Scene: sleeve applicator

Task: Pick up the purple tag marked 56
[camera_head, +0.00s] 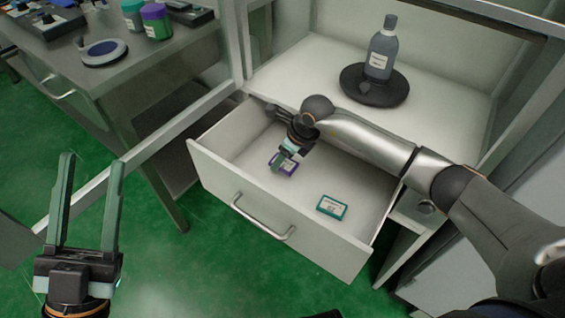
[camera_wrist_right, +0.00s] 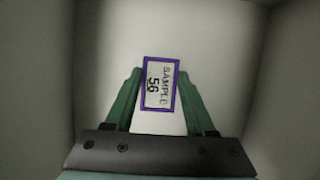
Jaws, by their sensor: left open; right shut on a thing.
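The purple tag (camera_wrist_right: 160,84) has a purple border and a white face reading "SAMPLE 56". In the head view the purple tag (camera_head: 290,167) is inside the open drawer, partly hidden by my right gripper (camera_head: 284,160). In the right wrist view my right gripper (camera_wrist_right: 158,88) is shut on the tag, with one green finger at each side edge. I cannot tell whether the tag touches the drawer floor. My left gripper (camera_head: 92,205) is open and empty at the lower left, its two green fingers pointing up, away from the drawer.
A teal tag (camera_head: 332,207) lies in the drawer's right part. The drawer (camera_head: 262,222) has raised walls and a metal handle. A grey bottle (camera_head: 381,52) stands on a dark round base (camera_head: 375,88) on the shelf behind. A bench with jars (camera_head: 156,22) is at upper left.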

